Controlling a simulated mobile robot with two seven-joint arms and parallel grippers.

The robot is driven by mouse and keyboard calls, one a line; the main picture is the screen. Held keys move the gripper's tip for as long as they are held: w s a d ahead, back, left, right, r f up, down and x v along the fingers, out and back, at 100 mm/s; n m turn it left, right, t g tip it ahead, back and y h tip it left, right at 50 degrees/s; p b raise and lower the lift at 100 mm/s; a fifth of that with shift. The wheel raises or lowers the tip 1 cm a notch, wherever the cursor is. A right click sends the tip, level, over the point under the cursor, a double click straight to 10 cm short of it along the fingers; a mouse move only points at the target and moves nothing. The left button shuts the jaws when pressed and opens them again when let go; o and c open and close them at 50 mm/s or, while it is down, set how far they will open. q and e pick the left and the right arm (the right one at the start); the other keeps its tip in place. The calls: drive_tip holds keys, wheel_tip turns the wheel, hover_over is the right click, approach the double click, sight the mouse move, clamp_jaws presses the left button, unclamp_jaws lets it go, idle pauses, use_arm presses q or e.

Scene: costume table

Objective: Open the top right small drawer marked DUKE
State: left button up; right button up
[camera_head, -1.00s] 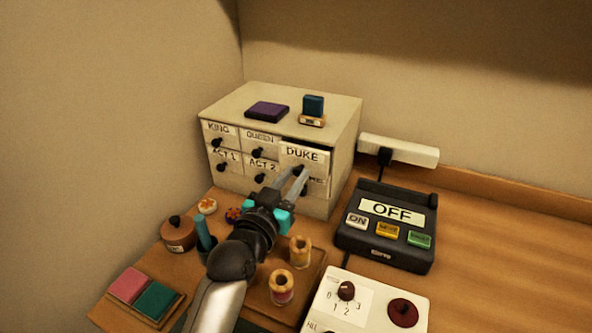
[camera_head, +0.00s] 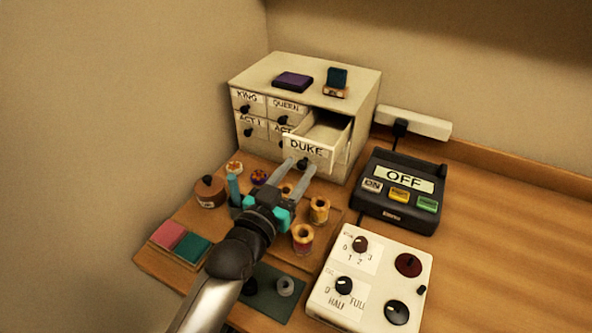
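The small drawer marked DUKE (camera_head: 306,149) is at the top right of the cream drawer unit (camera_head: 355,101). It is pulled well out, and its pale, empty-looking inside shows. Its dark round knob (camera_head: 302,164) is on the front below the label. My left gripper (camera_head: 303,165) reaches in from the lower left. Its two grey fingers are apart, with their tips on either side of the knob and a gap showing, so it looks open. My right gripper is not in view.
A purple block (camera_head: 293,81) and a teal stamp (camera_head: 337,77) are on top of the unit. Thread spools (camera_head: 303,238) stand below my gripper. A black OFF box (camera_head: 398,212) and a white dial panel (camera_head: 370,278) lie to the right.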

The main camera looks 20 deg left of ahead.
use_arm(q)
drive_tip(key=shift+o, duration=0.5)
drive_tip(key=shift+s, duration=0.2)
drive_tip(key=s+a, duration=0.3)
drive_tip(key=s, duration=1.1)
drive_tip(key=shift+s, duration=0.3)
